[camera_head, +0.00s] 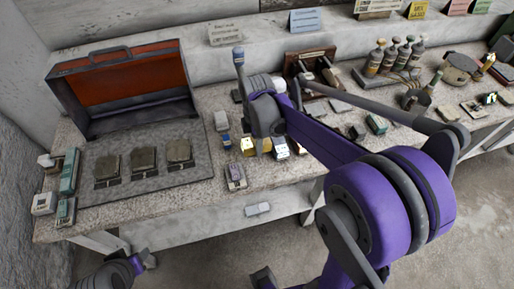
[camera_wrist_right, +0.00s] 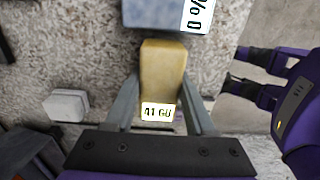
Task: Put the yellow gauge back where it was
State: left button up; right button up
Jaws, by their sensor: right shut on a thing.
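The yellow gauge (camera_wrist_right: 162,75) is a small block with a white label reading "41 GU". My right gripper (camera_wrist_right: 163,112) is shut on it, with a finger along each side. In the head view the gauge (camera_head: 247,146) shows at my right gripper (camera_head: 257,147), low over the table's front part; I cannot tell if it touches the table. A blue block (camera_wrist_right: 155,12) with a white label lies just beyond the gauge in the wrist view. My left gripper (camera_head: 142,263) is at the bottom left, off the table; its fingers are too small to read.
An open orange-lined case (camera_head: 125,80) stands at the left behind a grey board (camera_head: 205,165) with three square pieces. Small blocks, including a grey one (camera_head: 235,177), lie near the gripper. Bottles (camera_head: 375,58) stand at the back right. My right arm hides part of the table.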

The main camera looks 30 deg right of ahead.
jog(key=shift+f, duration=1.35)
jog(key=shift+f, duration=0.25)
jog(key=o, duration=1.2)
jog(key=shift+r, duration=0.1)
jog(key=shift+r, duration=0.1)
